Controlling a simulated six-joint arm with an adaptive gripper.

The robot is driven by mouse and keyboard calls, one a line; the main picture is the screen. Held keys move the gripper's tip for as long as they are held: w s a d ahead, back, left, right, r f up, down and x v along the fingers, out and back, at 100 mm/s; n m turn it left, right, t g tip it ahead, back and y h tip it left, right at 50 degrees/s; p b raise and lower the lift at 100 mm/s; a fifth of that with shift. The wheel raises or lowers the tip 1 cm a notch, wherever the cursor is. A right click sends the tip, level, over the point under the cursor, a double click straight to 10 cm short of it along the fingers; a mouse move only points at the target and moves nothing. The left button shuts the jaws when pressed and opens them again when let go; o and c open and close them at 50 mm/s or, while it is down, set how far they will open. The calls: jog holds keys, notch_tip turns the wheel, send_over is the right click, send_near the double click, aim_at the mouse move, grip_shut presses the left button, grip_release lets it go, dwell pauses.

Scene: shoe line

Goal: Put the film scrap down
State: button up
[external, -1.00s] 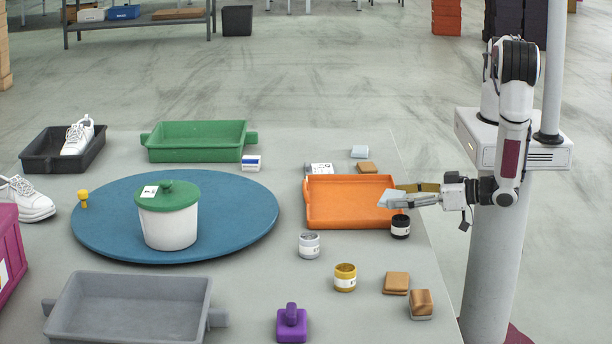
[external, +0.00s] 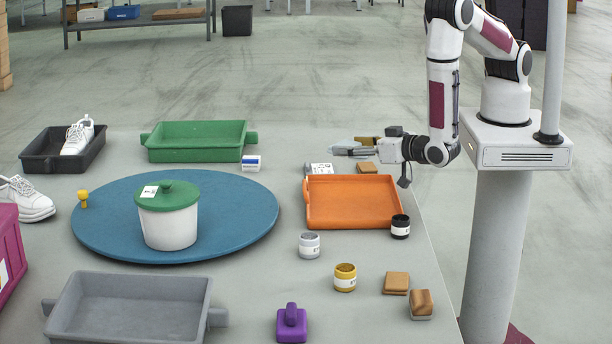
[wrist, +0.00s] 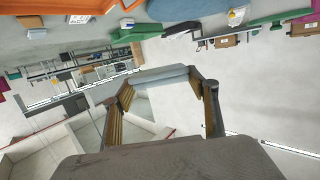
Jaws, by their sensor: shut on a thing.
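My gripper (external: 350,147) is shut on the film scrap, a pale, greyish sheet (external: 341,152). It is above the table's far right part, behind the orange tray (external: 352,203). In the wrist view the film (wrist: 160,74) spans the two brown-padded fingers of my gripper (wrist: 165,98). I cannot tell whether the film touches the table.
A white labelled item (external: 319,169) and a brown block (external: 367,169) lie just behind the orange tray. A black-lidded jar (external: 400,229) stands by its right front corner. The green tray (external: 197,141) and blue turntable (external: 105,233) are to the left.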

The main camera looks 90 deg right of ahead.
jog(key=w+d+r+m+g+h, duration=0.1)
jog(key=w+d+r, duration=0.1)
jog(key=d, duration=0.3)
jog(key=w+d+r+m+g+h, duration=0.1)
jog(key=w+d+r, duration=0.1)
jog(key=d+r, duration=0.2)
jog(key=shift+d, duration=0.75)
jog(key=s+a+f, duration=0.2)
jog(key=s+f, duration=0.6)
jog(key=f, duration=0.1)
jog(key=s+a+f+n+t+y, duration=0.1)
jog(key=s+a+f, duration=0.2)
jog(key=s+f, duration=0.4)
jog(key=shift+s+a+f, duration=0.3)
jog(key=shift+s+f, duration=0.1)
jog(key=shift+f, duration=0.55)
jog(key=shift+f, duration=0.15)
jog(key=shift+f, duration=2.35)
jog(key=shift+f, duration=0.6)
jog(key=o, duration=0.9)
jog(key=shift+y, duration=0.3)
